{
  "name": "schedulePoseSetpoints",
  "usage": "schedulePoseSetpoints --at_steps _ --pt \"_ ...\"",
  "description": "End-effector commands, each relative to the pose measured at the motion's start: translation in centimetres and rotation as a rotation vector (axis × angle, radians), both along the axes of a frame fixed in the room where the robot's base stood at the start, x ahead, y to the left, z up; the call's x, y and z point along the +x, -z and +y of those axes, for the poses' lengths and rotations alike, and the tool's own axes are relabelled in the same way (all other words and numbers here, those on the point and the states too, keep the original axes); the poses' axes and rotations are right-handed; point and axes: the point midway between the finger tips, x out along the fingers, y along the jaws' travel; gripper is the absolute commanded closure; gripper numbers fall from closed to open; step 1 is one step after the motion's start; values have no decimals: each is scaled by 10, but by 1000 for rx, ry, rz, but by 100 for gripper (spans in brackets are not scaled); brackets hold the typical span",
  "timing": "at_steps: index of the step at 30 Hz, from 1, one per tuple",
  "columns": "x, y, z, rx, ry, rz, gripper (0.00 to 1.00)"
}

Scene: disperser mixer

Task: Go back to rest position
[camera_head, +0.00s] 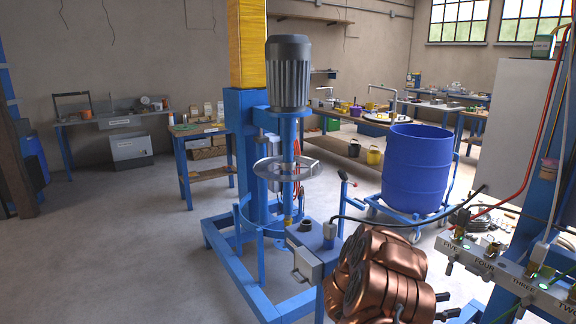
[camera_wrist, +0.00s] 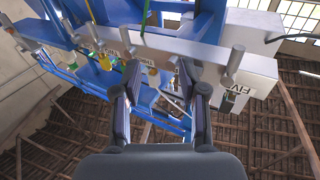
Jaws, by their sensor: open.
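My gripper (camera_wrist: 160,98) is open and empty in the wrist view, its two fingers spread apart. It points upward at the labelled valve panel (camera_wrist: 190,58), which has several small levers; how far the panel is from the fingertips I cannot tell. In the head view my copper-coloured arm is folded at the lower middle right, in front of the disperser mixer. The mixer has a grey motor (camera_head: 288,72), a blue frame (camera_head: 240,135) and a round guard ring (camera_head: 286,168). The same kind of panel (camera_head: 500,270), labelled FIVE, FOUR, THREE and TWO, stands at the right.
A blue barrel (camera_head: 417,165) stands on a wheeled base behind my arm. A grey control box (camera_head: 308,255) on the mixer frame is close to my arm's left. Cables and a red hose (camera_head: 548,115) hang near the panel. The floor (camera_head: 110,245) at left is clear.

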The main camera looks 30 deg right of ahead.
Motion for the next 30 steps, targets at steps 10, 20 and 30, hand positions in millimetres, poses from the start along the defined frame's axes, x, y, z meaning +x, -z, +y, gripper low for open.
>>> schedulePoseSetpoints --at_steps 10,20,30 --pt "72 6 9 150 -207 -171 58" --pt "207 -9 82 451 -636 -375 58" --pt "295 -57 244 811 -1150 -383 58"
